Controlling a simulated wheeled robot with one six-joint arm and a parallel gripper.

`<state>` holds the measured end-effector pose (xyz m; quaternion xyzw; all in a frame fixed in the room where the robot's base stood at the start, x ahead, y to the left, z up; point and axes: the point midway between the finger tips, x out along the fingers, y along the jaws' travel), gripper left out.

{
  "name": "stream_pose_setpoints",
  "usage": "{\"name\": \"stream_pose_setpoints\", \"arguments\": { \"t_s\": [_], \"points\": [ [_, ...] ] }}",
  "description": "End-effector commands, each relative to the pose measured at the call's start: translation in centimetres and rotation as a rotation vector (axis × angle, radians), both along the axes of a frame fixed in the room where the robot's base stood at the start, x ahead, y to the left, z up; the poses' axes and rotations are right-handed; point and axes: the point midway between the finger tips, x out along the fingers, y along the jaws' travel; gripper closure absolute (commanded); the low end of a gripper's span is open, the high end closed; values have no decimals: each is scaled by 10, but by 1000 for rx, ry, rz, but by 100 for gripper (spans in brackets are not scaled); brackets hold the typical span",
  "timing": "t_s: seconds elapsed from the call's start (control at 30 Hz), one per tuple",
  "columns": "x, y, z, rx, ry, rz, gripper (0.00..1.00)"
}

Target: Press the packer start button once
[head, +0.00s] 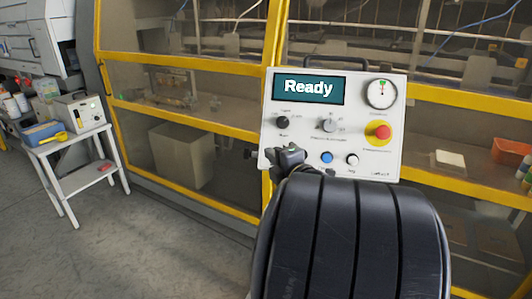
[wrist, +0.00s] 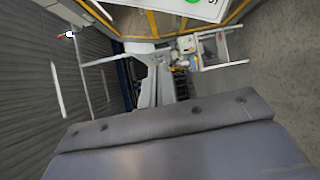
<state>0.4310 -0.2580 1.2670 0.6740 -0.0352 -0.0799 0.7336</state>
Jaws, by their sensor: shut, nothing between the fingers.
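The packer's white control panel (head: 300,122) faces me in the head view, with a teal display (head: 308,88) reading "Ready". My gripper (head: 290,154) is shut and empty in front of the panel's lower left. It hides part of the lower button row. A blue button (head: 327,157) shows just right of the gripper. In the wrist view, a corner of a white panel (wrist: 180,9) with a green round part (wrist: 193,1) shows at the top edge, mostly cut off. I cannot tell whether the gripper touches the panel.
A red emergency stop (head: 379,131) on yellow, a selector knob (head: 328,125), a left knob (head: 283,122), a lower right knob (head: 352,159) and a gauge (head: 381,93) are on the panel. Yellow-framed guards (head: 190,63) stand behind. A white side table (head: 70,143) stands left.

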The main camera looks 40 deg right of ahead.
Motion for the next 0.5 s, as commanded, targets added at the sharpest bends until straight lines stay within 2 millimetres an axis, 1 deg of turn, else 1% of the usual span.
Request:
{"name": "stream_pose_setpoints", "arguments": {
  "t_s": [0.27,0.37,0.5],
  "points": [
    [2,-2,-3,2,1,-1,100],
    [6,-7,-8,2,2,0,100],
    [17,-19,-19,3,1,-1,100]
  ]
}}
